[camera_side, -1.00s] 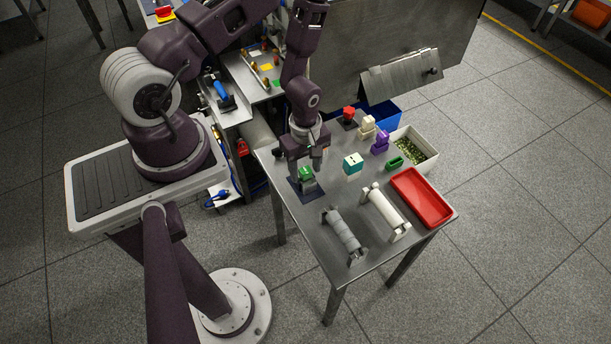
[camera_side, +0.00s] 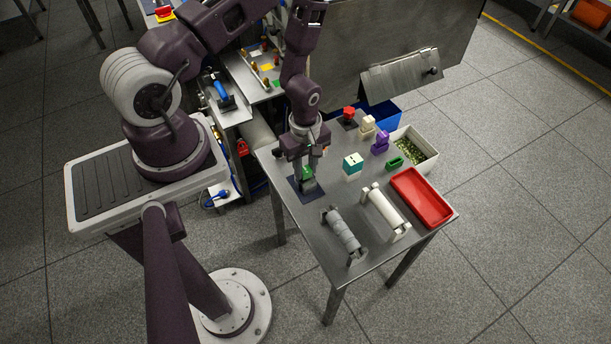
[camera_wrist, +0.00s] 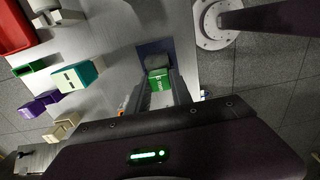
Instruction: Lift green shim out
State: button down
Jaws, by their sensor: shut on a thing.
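The green shim (camera_side: 307,172) sits at a grey block (camera_side: 309,187) on a dark blue pad (camera_side: 295,190) near the table's left edge. My gripper (camera_side: 308,174) points down over it, with its fingers shut on the shim. In the wrist view the green shim (camera_wrist: 158,79) shows between the two fingers of my gripper (camera_wrist: 160,92), with pale marking on its face. The fingers hide part of the shim in the side view. I cannot tell whether it is clear of the grey block.
A teal-and-cream block (camera_side: 353,164) stands right of my gripper. Grey (camera_side: 342,232) and white (camera_side: 385,210) rollers on stands are in front. A red tray (camera_side: 421,197), hollow green piece (camera_side: 395,162), purple piece (camera_side: 380,143) and chip-filled bin (camera_side: 415,150) are farther right.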

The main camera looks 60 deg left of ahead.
jog(key=shift+r, duration=1.4)
jog(key=shift+r, duration=1.95)
